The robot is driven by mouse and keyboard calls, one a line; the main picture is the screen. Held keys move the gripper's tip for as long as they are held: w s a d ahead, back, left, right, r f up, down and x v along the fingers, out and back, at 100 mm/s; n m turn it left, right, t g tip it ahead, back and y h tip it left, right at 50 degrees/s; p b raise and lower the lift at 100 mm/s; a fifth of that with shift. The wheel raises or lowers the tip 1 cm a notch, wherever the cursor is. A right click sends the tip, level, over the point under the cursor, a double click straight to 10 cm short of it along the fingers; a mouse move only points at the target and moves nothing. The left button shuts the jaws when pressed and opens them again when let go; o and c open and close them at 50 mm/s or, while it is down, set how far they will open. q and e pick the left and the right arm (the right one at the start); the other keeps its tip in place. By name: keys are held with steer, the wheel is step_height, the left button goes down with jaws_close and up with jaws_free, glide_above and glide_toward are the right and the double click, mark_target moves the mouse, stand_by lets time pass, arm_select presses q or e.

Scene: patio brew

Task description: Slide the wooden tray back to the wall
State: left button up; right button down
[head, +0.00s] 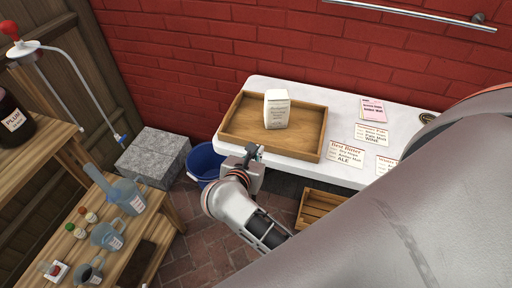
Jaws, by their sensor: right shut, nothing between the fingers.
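The wooden tray (235,141) lies on the left part of the white table (345,176), with a white carton (277,109) standing in it. A strip of white tabletop shows between the tray's back edge and the red brick wall (200,60). My right gripper (257,152) is at the tray's front side, left of its middle. It is shut and empty, and I cannot tell whether its fingertips touch the tray's front wall. My left gripper is not in view.
Cards (373,135) and a pink note (374,109) lie right of the tray. A blue bucket (203,163) stands on the floor left of the table, by grey blocks (155,155). A wooden crate (318,207) is below. Jugs stand on the left bench (140,228).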

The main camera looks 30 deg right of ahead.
steer(key=w+d+f+b, duration=0.1)
steer(key=f, duration=0.1)
steer(key=w+d+f+b, duration=0.1)
steer(key=f+b, duration=0.1)
steer(key=d+f+b, duration=0.1)
steer(key=f+b, duration=0.1)
steer(key=f, duration=0.1)
steer(key=shift+w+d, duration=0.2)
steer(key=shift+w, duration=0.2)
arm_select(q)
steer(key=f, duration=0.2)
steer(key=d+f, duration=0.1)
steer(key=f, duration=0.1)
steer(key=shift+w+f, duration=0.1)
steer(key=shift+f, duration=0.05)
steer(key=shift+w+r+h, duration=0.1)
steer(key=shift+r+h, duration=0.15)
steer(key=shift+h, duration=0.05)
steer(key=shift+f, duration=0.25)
arm_select(e)
steer(key=shift+w+d, duration=0.1)
